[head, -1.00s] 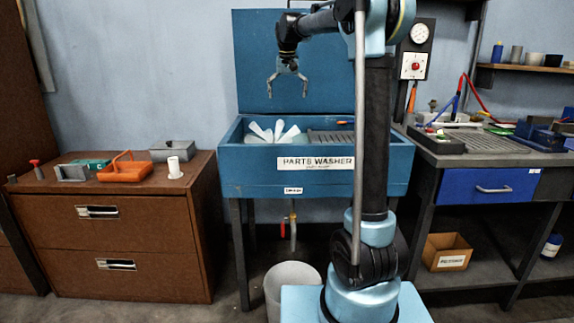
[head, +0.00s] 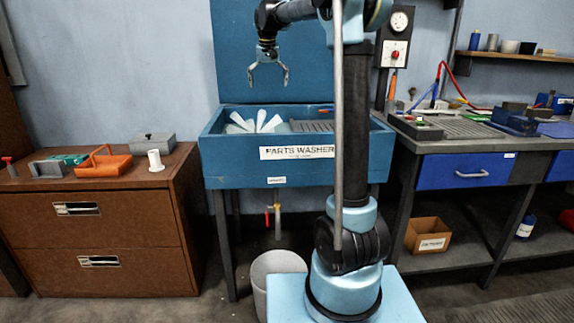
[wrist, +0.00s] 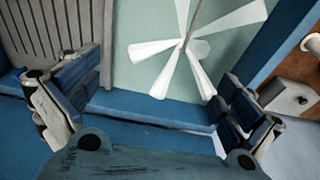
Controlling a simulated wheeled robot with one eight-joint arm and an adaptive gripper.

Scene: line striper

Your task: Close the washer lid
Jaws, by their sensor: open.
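The blue parts washer (head: 225,160) stands against the wall, its front labelled "PARTS WASHER". Its lid (head: 232,60) is open, standing upright behind the basin. My gripper (head: 268,86) hangs open and empty above the basin, in front of the lid, fingers pointing down. In the wrist view my gripper (wrist: 150,112) has its fingers spread wide over the blue basin rim (wrist: 150,108), touching nothing that I can make out. A white fan-shaped part (head: 258,122) lies in the basin; it also shows in the wrist view (wrist: 190,50). My arm hides the washer's right part.
A brown cabinet (head: 130,230) on the left carries an orange tray (head: 104,165), a grey box (head: 153,145) and a white spool (head: 155,160). A workbench (head: 435,145) with tools stands on the right. A bin (head: 278,265) stands below the washer.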

